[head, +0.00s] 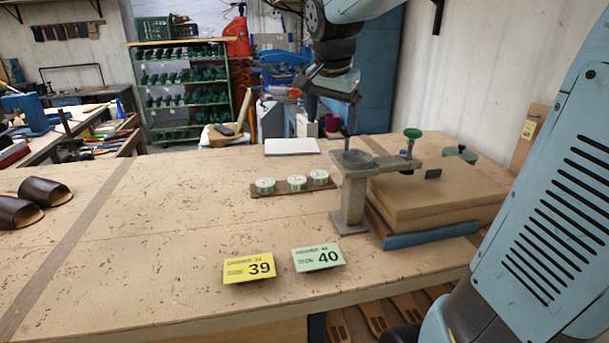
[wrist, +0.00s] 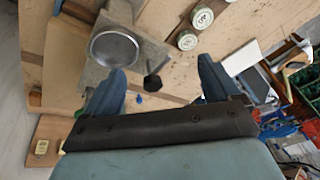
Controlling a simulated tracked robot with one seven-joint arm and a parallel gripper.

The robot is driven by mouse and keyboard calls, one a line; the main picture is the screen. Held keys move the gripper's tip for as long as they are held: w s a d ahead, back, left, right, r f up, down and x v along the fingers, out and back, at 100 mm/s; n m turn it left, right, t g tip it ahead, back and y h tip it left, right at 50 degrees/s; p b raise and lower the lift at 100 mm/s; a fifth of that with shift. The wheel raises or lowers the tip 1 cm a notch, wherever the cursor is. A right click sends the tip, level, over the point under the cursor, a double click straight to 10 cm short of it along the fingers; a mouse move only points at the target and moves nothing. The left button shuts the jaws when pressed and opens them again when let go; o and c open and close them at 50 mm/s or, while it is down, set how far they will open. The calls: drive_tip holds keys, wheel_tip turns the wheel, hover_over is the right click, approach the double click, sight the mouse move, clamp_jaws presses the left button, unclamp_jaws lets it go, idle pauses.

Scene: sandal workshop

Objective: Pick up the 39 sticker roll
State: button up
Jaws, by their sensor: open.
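Three white-topped sticker rolls with green sides stand in a row on a brown wooden strip (head: 291,188): a left roll (head: 265,186), a middle roll (head: 297,183) and a right roll (head: 319,177). Their labels are too small to read, so I cannot tell which is 39. Two rolls show at the top of the wrist view, a nearer one (wrist: 187,40) and a farther one (wrist: 201,18). My gripper (head: 345,90) is open and empty, high above the table behind the metal stand; its fingers also show in the wrist view (wrist: 162,68), apart from the rolls.
A grey metal stand (head: 352,200) with a round plate is right of the rolls, beside a board stack (head: 435,190). A yellow 39 card (head: 249,267) and a green 40 card (head: 318,257) lie in front. A white slab (head: 291,146) lies behind.

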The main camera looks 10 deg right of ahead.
drive_tip(key=w+f+m+g, duration=0.15)
drive_tip(key=w+m, duration=0.25)
drive_tip(key=w, duration=0.5)
drive_tip(key=m+g, duration=0.2)
drive_tip(key=m, duration=0.2)
approach(319, 173)
wheel_tip(319, 173, down, 4)
drive_tip(key=shift+w+a+r+h, duration=0.1)
drive_tip(key=shift+a+r+h, duration=0.05)
drive_tip(key=shift+r+h, duration=0.15)
drive_tip(key=f, duration=0.2)
drive_tip(key=d+f, duration=0.1)
drive_tip(key=f, duration=0.1)
drive_tip(key=shift+s+f, duration=0.1)
drive_tip(key=shift+s, duration=0.2)
drive_tip(key=shift+f, duration=0.5)
drive_tip(key=c, duration=1.2)
drive_tip(key=shift+o, duration=0.2)
